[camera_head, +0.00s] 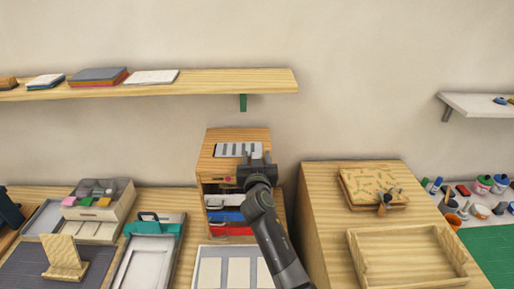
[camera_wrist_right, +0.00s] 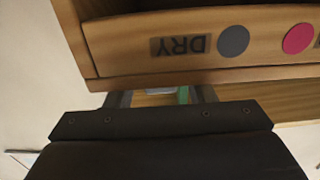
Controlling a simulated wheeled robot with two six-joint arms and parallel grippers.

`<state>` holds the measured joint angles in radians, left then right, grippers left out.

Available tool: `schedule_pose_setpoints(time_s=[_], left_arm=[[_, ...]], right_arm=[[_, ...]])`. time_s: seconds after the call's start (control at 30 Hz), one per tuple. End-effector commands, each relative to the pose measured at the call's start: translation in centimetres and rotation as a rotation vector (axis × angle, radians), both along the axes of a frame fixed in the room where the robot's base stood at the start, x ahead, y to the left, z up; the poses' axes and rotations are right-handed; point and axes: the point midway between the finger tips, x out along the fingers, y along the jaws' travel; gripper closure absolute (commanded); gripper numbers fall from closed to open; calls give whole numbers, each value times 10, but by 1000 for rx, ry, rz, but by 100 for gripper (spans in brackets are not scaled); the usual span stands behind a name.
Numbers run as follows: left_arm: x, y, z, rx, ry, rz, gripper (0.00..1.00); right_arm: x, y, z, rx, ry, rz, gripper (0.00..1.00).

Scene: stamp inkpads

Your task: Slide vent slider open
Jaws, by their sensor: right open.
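The vent slider (camera_head: 237,149) is a pale grey plate with several dark slots on top of the wooden cabinet (camera_head: 222,135). My right gripper (camera_head: 256,157) is open at the front right of the cabinet top, its fingertips close to the plate's front right part and partly covering it. I cannot tell whether they touch it. In the right wrist view my gripper's fingers (camera_wrist_right: 160,98) stand apart below the cabinet's wooden front strip (camera_wrist_right: 190,55), with nothing visibly held. The strip carries an upside-down DRY label, a grey dot and a pink dot. The slider is not recognisable there. My left gripper is not in view.
Trays with coloured drawers (camera_head: 229,216) sit inside the cabinet below the top. A wooden box (camera_head: 375,187) and an open wooden tray (camera_head: 408,258) stand to the right. A shelf (camera_head: 215,84) hangs above. My right arm crosses the cabinet's lower right.

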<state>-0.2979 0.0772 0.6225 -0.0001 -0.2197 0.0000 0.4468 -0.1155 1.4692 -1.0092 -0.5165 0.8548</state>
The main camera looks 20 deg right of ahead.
Motion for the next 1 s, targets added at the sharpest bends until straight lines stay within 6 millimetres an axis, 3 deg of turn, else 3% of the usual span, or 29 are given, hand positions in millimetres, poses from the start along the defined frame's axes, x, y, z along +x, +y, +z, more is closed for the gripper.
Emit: schedule_pose_setpoints(time_s=[0.43,0.8,1.0], left_arm=[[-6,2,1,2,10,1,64],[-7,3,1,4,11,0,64],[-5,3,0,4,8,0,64]], right_arm=[[0,1,-1,0,1,-3,52],[0,1,0,0,1,-3,100],[0,1,-1,0,1,-3,100]])
